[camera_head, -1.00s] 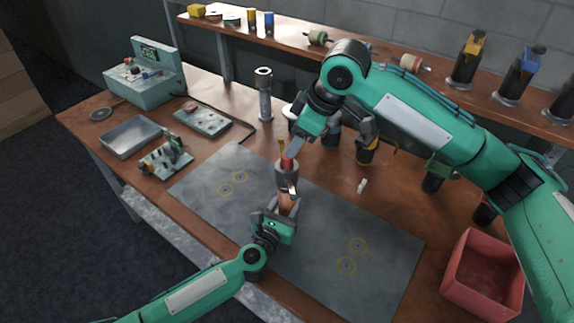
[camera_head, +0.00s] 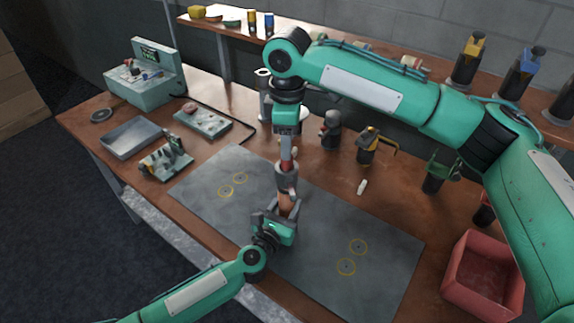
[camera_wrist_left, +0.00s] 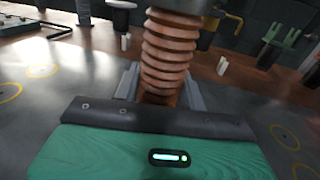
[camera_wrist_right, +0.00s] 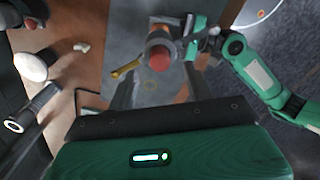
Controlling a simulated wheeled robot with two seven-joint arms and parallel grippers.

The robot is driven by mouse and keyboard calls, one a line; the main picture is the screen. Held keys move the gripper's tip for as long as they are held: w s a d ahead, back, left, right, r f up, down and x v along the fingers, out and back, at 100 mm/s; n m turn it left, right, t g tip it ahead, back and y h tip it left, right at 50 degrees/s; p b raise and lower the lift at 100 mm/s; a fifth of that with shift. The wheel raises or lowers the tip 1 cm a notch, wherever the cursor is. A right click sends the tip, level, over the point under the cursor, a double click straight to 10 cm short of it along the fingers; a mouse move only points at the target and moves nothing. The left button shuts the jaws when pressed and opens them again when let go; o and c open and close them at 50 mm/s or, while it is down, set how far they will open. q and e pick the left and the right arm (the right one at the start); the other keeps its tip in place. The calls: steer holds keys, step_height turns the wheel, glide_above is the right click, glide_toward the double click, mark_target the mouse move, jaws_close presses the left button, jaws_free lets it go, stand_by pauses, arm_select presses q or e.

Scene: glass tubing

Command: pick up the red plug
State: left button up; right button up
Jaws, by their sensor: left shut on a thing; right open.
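The red plug (camera_wrist_right: 160,58) shows from above in the right wrist view, seated in the top of a grey collar; in the head view it is mostly hidden by my right gripper. The collar (camera_head: 287,180) tops a copper-coloured ribbed piece (camera_wrist_left: 167,52). My left gripper (camera_head: 284,212) is shut on this ribbed piece and holds it upright above the grey mat. My right gripper (camera_head: 287,158) points down from directly above the collar. Its fingers are open, one on each side of the plug in the right wrist view; contact cannot be told.
The grey mat (camera_head: 215,205) has yellow ring marks. A metal tray (camera_head: 131,137), a small fixture (camera_head: 165,160) and a teal console (camera_head: 146,80) stand at the left. A red bin (camera_head: 484,275) is at the right. Several dark holders stand behind, below a shelf.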

steer(key=shift+f, duration=2.8)
steer(key=c, duration=1.1)
step_height(320, 180, up, 10)
steer(key=shift+r, duration=0.1)
arm_select(q)
steer(key=o, duration=1.3)
